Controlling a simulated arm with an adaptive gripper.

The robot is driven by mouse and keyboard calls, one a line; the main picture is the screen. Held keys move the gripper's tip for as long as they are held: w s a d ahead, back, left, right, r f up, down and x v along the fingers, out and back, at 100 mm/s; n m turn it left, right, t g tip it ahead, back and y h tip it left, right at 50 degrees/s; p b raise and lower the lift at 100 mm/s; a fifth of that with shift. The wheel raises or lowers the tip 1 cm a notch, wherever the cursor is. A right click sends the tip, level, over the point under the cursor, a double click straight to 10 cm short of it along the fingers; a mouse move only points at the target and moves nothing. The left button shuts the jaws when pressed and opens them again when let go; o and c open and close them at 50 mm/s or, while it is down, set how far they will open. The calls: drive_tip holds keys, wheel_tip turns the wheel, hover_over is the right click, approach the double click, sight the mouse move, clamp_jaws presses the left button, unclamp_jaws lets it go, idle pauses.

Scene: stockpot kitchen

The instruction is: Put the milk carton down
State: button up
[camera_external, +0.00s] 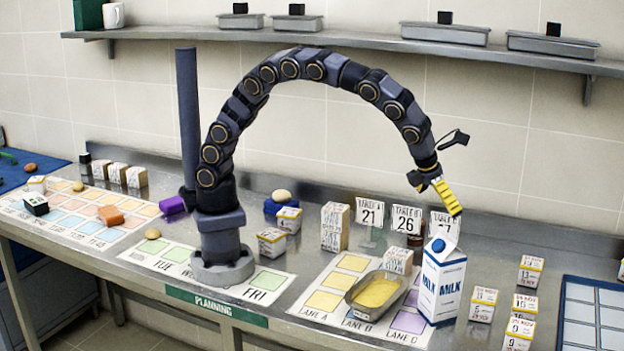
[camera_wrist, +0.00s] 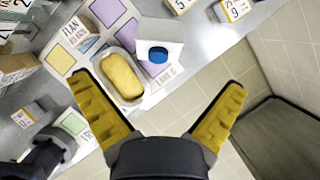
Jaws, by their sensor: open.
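The milk carton (camera_external: 441,284), white with blue lettering, stands upright on the steel counter (camera_external: 480,250), just right of the metal tray with the yellow block. In the wrist view its white top with a round blue cap (camera_wrist: 157,54) lies ahead of my fingers, towards the upper middle. My gripper (camera_external: 459,178) is above the carton, with its jaws spread wide and nothing between them. In the wrist view both yellow fingers of my gripper (camera_wrist: 158,85) are apart and not around the carton. The carton's far sides are hidden.
The metal tray (camera_external: 352,294) stands close left of the carton on the lane sheet (camera_external: 312,314). Several small labelled boxes (camera_external: 483,305) stand to the right, beside a blue-edged rack (camera_external: 590,315). Number cards (camera_external: 407,219) stand behind. A wall shelf (camera_external: 340,41) runs above.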

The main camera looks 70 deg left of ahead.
drive_tip(key=s+a+r+n+g+y, duration=0.1)
drive_tip(key=s+a+r+n, duration=0.1)
drive_tip(key=a+n, duration=0.55)
drive_tip(key=s+a+r+n+g, duration=0.15)
drive_tip(key=a+n, duration=0.25)
drive_tip(key=a, duration=0.6)
drive_tip(key=s+a+r+n+y, duration=0.1)
drive_tip(key=s+a+r+n, duration=0.15)
drive_tip(key=a+n, duration=0.45)
drive_tip(key=s+a+f+n+g, duration=0.1)
drive_tip(key=s+a+n, duration=0.3)
drive_tip(key=s, duration=0.3)
drive_tip(key=s+a+n+g+h, duration=0.1)
drive_tip(key=s+a+n, duration=0.2)
drive_tip(key=s+n, duration=0.4)
drive_tip(key=s+a+f+n+g+h, duration=0.1)
drive_tip(key=s+a+n+g, duration=0.1)
drive_tip(key=s+a+n, duration=0.2)
drive_tip(key=s+n, duration=0.2)
drive_tip(key=s, duration=0.1)
drive_tip(key=shift+a+f, duration=0.3)
drive_tip(key=shift+a, duration=0.05)
